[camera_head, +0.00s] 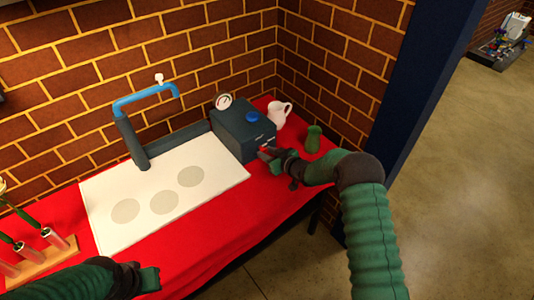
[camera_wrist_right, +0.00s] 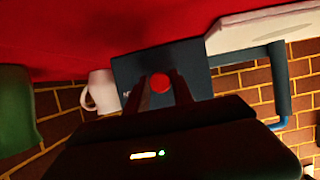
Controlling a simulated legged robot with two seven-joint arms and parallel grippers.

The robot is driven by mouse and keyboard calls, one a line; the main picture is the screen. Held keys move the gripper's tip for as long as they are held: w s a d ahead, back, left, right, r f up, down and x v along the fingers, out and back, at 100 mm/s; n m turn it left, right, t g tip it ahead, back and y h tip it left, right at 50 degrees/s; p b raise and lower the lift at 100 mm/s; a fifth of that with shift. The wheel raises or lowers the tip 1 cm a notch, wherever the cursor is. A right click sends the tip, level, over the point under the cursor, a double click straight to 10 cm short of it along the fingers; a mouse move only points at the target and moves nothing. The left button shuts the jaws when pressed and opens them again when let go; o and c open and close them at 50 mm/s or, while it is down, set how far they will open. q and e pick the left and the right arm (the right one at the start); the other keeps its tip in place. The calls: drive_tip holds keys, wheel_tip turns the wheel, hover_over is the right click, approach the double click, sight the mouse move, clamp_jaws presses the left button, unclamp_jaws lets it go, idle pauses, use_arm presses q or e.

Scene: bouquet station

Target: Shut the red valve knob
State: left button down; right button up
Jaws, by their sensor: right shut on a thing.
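The red valve knob (camera_wrist_right: 160,84) shows in the right wrist view as a round red disc on the face of a dark grey box (camera_wrist_right: 126,70). In the head view the box (camera_head: 236,135) stands at the table's back right, and my right gripper hides most of the knob. My right gripper (camera_head: 265,153) is at the front of the box. In the wrist view its two fingers (camera_wrist_right: 161,92) lie either side of the knob and are shut on it. My left gripper (camera_head: 150,279) is low at the bottom left, away from the box; its jaw opening is unclear.
The box carries a blue knob (camera_head: 253,117) and a round gauge (camera_head: 224,101). A white jug (camera_head: 280,113) and a green vase (camera_head: 313,139) stand right of it. A white board (camera_head: 100,190), a blue pipe (camera_head: 140,97) and a wooden tube rack (camera_head: 38,263) are leftward.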

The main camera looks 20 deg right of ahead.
clamp_jaws()
drive_tip(key=shift+f+n+h+b, duration=0.2)
drive_tip(key=shift+n+h+b, duration=0.35)
drive_tip(key=shift+b, duration=0.7)
drive_tip(key=n+t+h+b, duration=0.1)
drive_tip(key=n+b, duration=0.2)
drive_tip(key=b, duration=0.2)
drive_tip(key=n+t+h+b, duration=0.1)
drive_tip(key=n+b, duration=0.2)
drive_tip(key=b, duration=0.2)
drive_tip(key=n+t+h+b, duration=0.1)
drive_tip(key=n+t+b, duration=0.1)
drive_tip(key=b, duration=0.3)
drive_tip(key=shift+s+a+f+n+h+b, duration=0.15)
drive_tip(key=shift+a+f+n+h+b, duration=0.2)
drive_tip(key=shift+n, duration=0.3)
drive_tip(key=shift+n+t+b, duration=0.6)
drive_tip(key=shift+n+b, duration=0.85)
drive_tip(key=shift+n, duration=0.05)
drive_tip(key=shift+f, duration=0.1)
drive_tip(key=o, duration=0.8)
unclamp_jaws()
drive_tip(key=shift+o, duration=1.2)
drive_tip(key=shift+r+h, duration=0.25)
drive_tip(key=shift+h, duration=0.15)
